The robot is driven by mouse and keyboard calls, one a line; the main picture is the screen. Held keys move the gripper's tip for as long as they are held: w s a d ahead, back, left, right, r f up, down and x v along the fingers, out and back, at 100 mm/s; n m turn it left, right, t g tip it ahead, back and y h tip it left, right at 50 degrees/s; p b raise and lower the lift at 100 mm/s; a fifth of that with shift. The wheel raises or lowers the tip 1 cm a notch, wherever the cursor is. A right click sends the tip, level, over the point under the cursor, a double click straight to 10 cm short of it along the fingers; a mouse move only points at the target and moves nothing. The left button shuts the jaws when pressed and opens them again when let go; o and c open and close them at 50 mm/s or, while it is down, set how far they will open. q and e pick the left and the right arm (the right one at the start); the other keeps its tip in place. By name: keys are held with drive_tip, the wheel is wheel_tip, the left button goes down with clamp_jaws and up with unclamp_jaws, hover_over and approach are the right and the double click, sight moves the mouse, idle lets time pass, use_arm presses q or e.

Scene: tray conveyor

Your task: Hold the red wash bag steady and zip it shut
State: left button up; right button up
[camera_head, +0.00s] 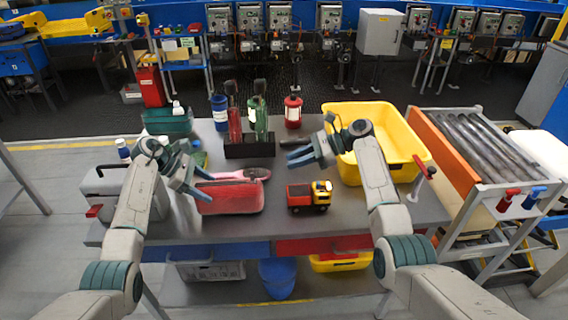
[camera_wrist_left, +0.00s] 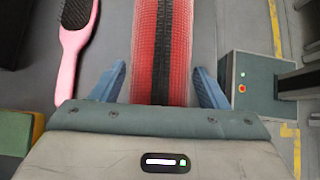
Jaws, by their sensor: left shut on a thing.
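The red wash bag (camera_head: 230,198) lies on the grey table left of the middle. In the left wrist view its red mesh top (camera_wrist_left: 144,50) has a dark zip strip along its length; I cannot tell how far it is open, and no pull tab is clear. My left gripper (camera_head: 200,183) is shut on the bag, one blue finger on each side; both fingers also show in the left wrist view (camera_wrist_left: 160,88). My right gripper (camera_head: 299,157) is above the table, right of the bag and apart from it. Its fingers look empty, their gap unclear.
A pink hairbrush (camera_head: 254,174) lies just behind the bag. A toy truck (camera_head: 310,196) stands to its right. A dark rack (camera_head: 249,146) with bottles is behind, and a yellow bin (camera_head: 412,150) is at the right. A grey toolbox (camera_head: 101,183) stands left.

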idle(0.3)
use_arm(q)
drive_tip(key=o, duration=1.3)
